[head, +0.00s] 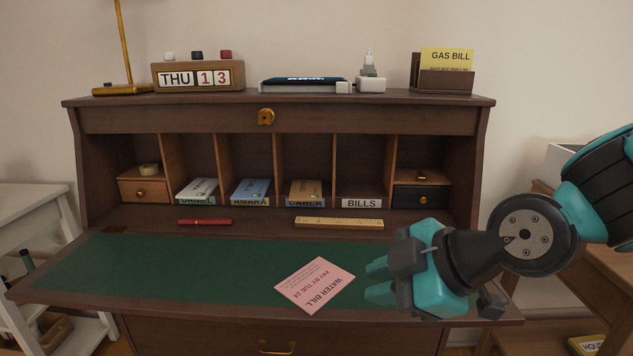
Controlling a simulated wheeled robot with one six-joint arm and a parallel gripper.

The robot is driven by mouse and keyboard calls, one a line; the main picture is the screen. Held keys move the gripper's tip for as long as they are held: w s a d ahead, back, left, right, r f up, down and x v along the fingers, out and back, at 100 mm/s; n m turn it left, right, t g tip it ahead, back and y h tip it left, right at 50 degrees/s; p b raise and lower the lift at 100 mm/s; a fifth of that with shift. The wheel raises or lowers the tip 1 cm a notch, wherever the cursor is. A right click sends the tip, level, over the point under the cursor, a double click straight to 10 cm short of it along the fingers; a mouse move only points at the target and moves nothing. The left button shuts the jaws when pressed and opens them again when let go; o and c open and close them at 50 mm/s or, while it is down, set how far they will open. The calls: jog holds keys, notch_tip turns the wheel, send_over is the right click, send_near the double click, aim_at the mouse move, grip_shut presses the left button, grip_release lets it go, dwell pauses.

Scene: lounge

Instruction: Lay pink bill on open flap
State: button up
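The pink bill (315,284) is printed "WATER BILL" and "PAY BY TUE 24". It lies flat and turned at an angle on the open flap (180,270), which has a green inset and a dark wood border. The bill's near corner reaches toward the flap's front edge. My gripper (377,281) is just right of the bill, its two teal fingertips spread apart with a gap between them. The bill appears free of the fingers. Whether the gripper touches the flap I cannot tell.
Pigeonholes behind the flap hold labelled stacks and a "BILLS" slot (362,202). A red pen (205,222) and a wooden ruler (339,223) lie before them. A yellow gas bill (446,60) stands in a holder on top. The flap's left side is clear.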

jog(key=s+d+r+m+g+h, duration=0.1)
jog(key=s+d+m+g+h, duration=0.45)
jog(key=s+m, duration=0.65)
notch_tip(320, 180, up, 20)
jog(key=d+y+p, duration=0.1)
jog(key=y+p, duration=0.1)
jog(key=p, duration=1.7)
jog(key=shift+d+f+n, duration=0.2)
jog(key=shift+f+n, duration=0.05)
jog(key=shift+n, duration=0.05)
